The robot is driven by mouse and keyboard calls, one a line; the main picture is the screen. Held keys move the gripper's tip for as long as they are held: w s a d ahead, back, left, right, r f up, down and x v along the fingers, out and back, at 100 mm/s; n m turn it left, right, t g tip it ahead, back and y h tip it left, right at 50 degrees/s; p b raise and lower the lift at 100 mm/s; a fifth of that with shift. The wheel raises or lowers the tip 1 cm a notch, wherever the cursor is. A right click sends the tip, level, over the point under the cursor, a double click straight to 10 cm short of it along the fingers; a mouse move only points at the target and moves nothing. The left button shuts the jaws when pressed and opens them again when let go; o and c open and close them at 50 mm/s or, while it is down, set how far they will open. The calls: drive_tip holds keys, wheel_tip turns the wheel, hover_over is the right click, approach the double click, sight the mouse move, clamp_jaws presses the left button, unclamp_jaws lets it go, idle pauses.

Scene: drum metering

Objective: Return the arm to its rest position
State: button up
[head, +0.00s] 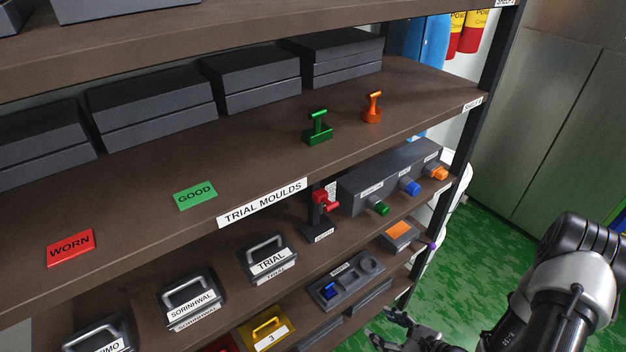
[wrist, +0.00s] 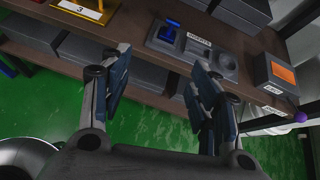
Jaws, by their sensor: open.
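My gripper (head: 408,335) is at the bottom right of the head view, in front of the lower shelves. In the wrist view my gripper (wrist: 158,88) has its two fingers wide apart with nothing between them. Past the fingers, a grey holder (wrist: 195,45) with a blue T-handled piece (wrist: 170,30) sits on a lower shelf. The same holder (head: 352,277) shows in the head view, left of and above the gripper. The fingers look apart from the shelf.
The brown shelf unit (head: 240,160) carries dark boxes, green (head: 318,128) and orange (head: 372,107) handled pieces, and labelled moulds (head: 190,297). Green floor (head: 500,230) lies open at right.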

drive_tip(key=s+a+r+n+g+y, duration=0.1)
drive_tip(key=a+r+n+g, duration=0.2)
drive_tip(key=a+r+n, duration=0.55)
drive_tip(key=s+a+r+n+g+y, duration=0.15)
drive_tip(key=r+n+g, duration=0.35)
drive_tip(key=r, duration=0.9)
drive_tip(key=s+d+r+n+t+h, duration=0.1)
drive_tip(key=s+d+r+n+h, duration=0.1)
drive_tip(key=s+r+n+h, duration=0.3)
drive_tip(key=s+d+r+n+t+h, duration=0.2)
drive_tip(key=s+r+n+h, duration=0.3)
drive_tip(key=r, duration=0.5)
drive_tip(key=s+d+n, duration=0.1)
drive_tip(key=s+n, duration=0.1)
drive_tip(key=n, duration=0.1)
drive_tip(key=shift+s+d+t, duration=0.25)
drive_tip(key=shift+t, duration=0.05)
